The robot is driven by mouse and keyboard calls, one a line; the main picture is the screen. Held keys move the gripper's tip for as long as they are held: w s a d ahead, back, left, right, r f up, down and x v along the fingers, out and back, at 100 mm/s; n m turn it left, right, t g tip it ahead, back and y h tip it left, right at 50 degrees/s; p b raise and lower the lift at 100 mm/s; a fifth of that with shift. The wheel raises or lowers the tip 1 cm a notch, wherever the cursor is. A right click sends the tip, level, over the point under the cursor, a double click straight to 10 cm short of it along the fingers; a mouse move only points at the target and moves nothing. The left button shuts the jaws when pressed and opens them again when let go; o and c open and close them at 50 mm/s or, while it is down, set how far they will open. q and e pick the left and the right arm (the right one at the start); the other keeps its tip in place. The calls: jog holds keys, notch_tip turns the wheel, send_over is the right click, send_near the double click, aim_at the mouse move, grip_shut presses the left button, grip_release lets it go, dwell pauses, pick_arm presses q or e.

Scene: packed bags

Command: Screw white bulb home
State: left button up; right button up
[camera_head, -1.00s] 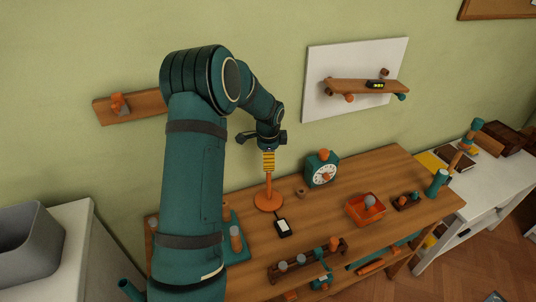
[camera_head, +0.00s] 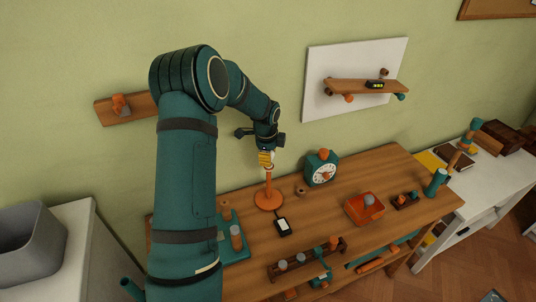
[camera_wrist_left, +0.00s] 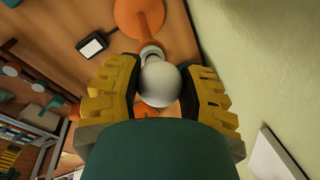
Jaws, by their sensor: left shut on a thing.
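The white bulb (camera_wrist_left: 160,84) is round and sits between the yellow fingers of my left gripper (camera_wrist_left: 163,90) in the wrist view. The gripper is shut on it. An orange lamp stand (camera_head: 268,200) with a round base and thin upright stem stands on the wooden table. My left gripper (camera_head: 266,160) is at the top of that stem in the head view. The wrist view shows the bulb in line with a pale collar at the stem's end. How deep the bulb sits in it cannot be told. My right gripper is not in view.
A small black device with a white face (camera_head: 283,226) lies in front of the stand. A green clock (camera_head: 322,168) stands to its right. An orange tray (camera_head: 352,209) and a wooden rack (camera_head: 300,262) lie farther right and forward. The green wall is close behind.

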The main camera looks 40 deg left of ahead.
pick_arm(q)
jog(key=shift+r+m+p, duration=0.1)
jog(key=shift+m+p, duration=0.5)
jog(key=shift+m, duration=0.4)
jog(key=shift+m+h, duration=0.3)
jog(key=shift+m, duration=0.5)
jog(key=shift+p, duration=0.3)
jog(key=shift+m+p, duration=0.6)
jog(key=shift+m, duration=0.3)
jog(key=shift+w+m+h+p, duration=0.1)
jog(key=shift+m+h+p, duration=0.25)
jog(key=shift+m, duration=0.35)
